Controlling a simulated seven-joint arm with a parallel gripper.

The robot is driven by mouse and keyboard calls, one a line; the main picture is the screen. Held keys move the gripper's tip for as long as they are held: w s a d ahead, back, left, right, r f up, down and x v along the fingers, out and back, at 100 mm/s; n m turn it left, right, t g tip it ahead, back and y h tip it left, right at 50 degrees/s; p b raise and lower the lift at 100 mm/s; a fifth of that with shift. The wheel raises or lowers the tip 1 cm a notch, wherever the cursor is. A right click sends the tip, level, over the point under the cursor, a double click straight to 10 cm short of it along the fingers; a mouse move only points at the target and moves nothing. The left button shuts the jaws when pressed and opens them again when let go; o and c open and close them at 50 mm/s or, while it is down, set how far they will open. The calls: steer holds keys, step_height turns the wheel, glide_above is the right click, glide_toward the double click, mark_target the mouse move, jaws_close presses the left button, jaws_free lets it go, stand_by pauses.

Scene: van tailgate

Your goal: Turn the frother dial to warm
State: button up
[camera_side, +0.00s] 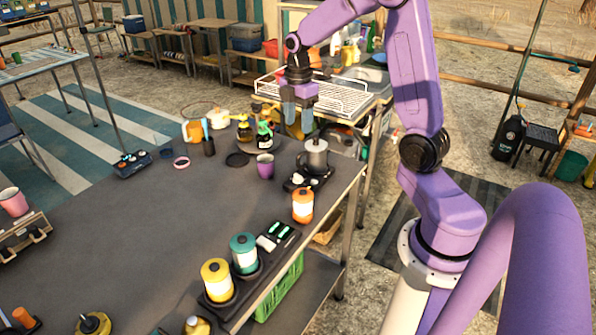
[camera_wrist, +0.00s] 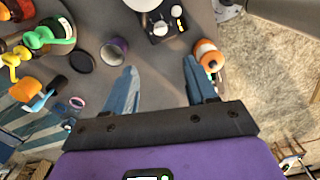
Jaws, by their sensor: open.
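The frother is a silver jug (camera_side: 315,157) on a black base (camera_side: 308,182) near the table's right edge. The base also shows at the top of the wrist view (camera_wrist: 182,32), with the jug cut off by the frame edge. A small round light knob (camera_wrist: 160,28) and a pale oval part sit on the base; the knob looks like the dial, but its setting is too small to read. My gripper (camera_side: 297,122) is open and empty, above the far end of the table, behind the jug. In the wrist view its blue fingers (camera_wrist: 160,66) are spread, apart from the base.
A purple cup (camera_side: 265,166) stands left of the frother, and an orange-and-white jar (camera_side: 303,206) stands in front of it. Bottles with pumps (camera_side: 264,135) stand behind the cup. A black disc (camera_side: 237,160) lies flat nearby. The table's middle (camera_side: 190,215) is clear.

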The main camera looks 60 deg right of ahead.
mark_target(298, 175)
step_height(298, 175, down, 17)
stand_by(0.6)
steer(key=c, duration=1)
